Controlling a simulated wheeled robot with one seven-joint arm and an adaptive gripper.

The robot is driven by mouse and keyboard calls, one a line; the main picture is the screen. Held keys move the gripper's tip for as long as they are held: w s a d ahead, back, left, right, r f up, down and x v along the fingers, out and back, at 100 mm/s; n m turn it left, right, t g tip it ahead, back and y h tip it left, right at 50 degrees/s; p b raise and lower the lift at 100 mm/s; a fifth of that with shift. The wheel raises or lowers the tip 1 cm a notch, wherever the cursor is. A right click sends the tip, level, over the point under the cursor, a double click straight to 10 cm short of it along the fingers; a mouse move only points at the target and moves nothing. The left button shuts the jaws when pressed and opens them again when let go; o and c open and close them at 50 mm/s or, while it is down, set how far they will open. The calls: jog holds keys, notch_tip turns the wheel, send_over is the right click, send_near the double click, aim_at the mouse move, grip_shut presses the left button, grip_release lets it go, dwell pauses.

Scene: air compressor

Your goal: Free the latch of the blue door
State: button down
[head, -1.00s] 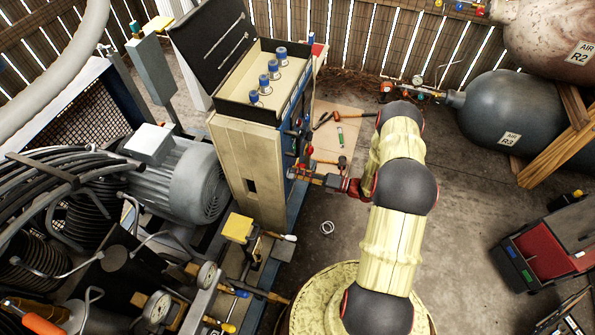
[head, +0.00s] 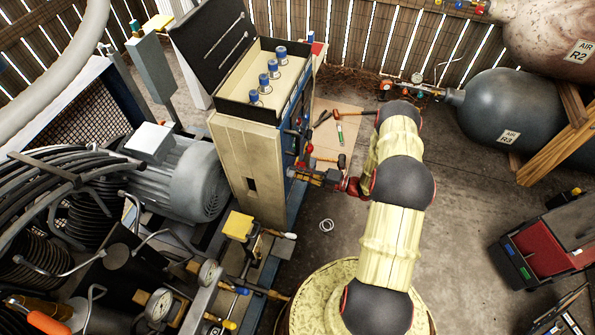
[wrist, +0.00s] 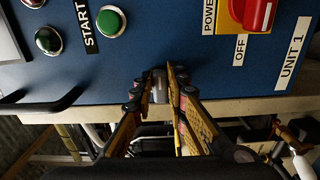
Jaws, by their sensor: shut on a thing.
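The blue door (wrist: 200,65) fills the upper part of the wrist view. In the head view it is the narrow blue front (head: 298,195) of the cream cabinet, seen edge-on. A small grey metal latch (wrist: 160,82) sits near the door's edge at the bottom of the blue panel. My gripper (wrist: 161,92) is shut on the latch, one finger on each side of it. The fingers hide part of the latch, so its exact turn is hard to tell. In the head view my gripper (head: 308,174) is at the cabinet front, small and partly covered.
The door carries a green START button (wrist: 111,24), a red power switch (wrist: 255,12) and a black handle (wrist: 48,103). A grey motor (head: 190,175) and gauges crowd the left. A mallet (head: 330,160) lies beyond my arm. The floor to the right is open up to a red-and-black cart (head: 555,245).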

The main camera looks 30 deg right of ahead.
jog(key=c, duration=1.8)
grip_release()
jog(key=shift+o, duration=0.2)
jog(key=shift+d, duration=0.1)
jog(key=v, duration=1.2)
